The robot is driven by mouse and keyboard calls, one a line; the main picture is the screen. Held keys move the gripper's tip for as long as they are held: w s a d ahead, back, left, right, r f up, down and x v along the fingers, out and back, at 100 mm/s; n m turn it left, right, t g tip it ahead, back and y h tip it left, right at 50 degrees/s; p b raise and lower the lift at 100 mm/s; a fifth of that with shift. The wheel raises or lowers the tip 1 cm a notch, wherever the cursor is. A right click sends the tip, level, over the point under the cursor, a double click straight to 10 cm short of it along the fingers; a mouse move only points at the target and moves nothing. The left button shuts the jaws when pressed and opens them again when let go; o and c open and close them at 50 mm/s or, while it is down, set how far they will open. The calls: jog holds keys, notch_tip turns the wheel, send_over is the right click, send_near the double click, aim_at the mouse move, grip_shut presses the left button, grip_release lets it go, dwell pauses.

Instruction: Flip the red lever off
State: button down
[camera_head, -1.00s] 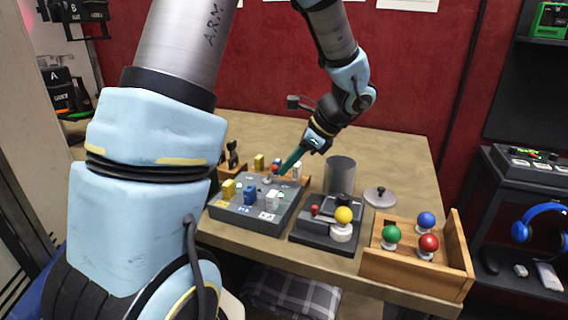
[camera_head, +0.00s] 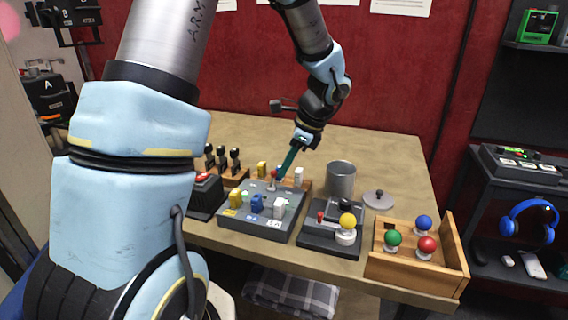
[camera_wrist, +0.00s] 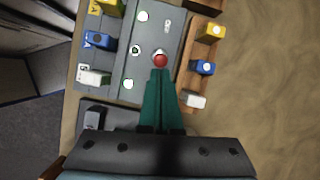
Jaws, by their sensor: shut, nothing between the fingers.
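The red lever (camera_head: 273,176) is a small red ball on a short stalk near the far edge of the grey panel box (camera_head: 238,222). In the wrist view the red ball (camera_wrist: 160,57) sits right at the tips of my gripper (camera_wrist: 160,72). My gripper (camera_head: 283,175) has green fingers that are shut with nothing between them. They slant down beside the ball on its right in the head view, touching it or nearly so. The panel also bears yellow, blue and white switches (camera_head: 257,203). The lever's stalk is mostly hidden in the wrist view.
A wooden rack with yellow, blue and white blocks (camera_head: 298,176) stands just behind the panel. Bare table lies behind.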

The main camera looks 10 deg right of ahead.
jog(key=shift+w+a+r+p, duration=0.25)
jog(key=shift+a+p, duration=0.05)
jog(key=shift+a, duration=0.15)
jog(key=shift+w+a+r+p, duration=0.2)
jog(key=shift+a+r+p, duration=0.1)
jog(key=shift+a, duration=0.1)
jog(key=shift+a+f, duration=0.1)
jog(key=shift+f, duration=0.05)
jog(key=shift+r+p, duration=0.8)
jog(key=shift+r, duration=0.05)
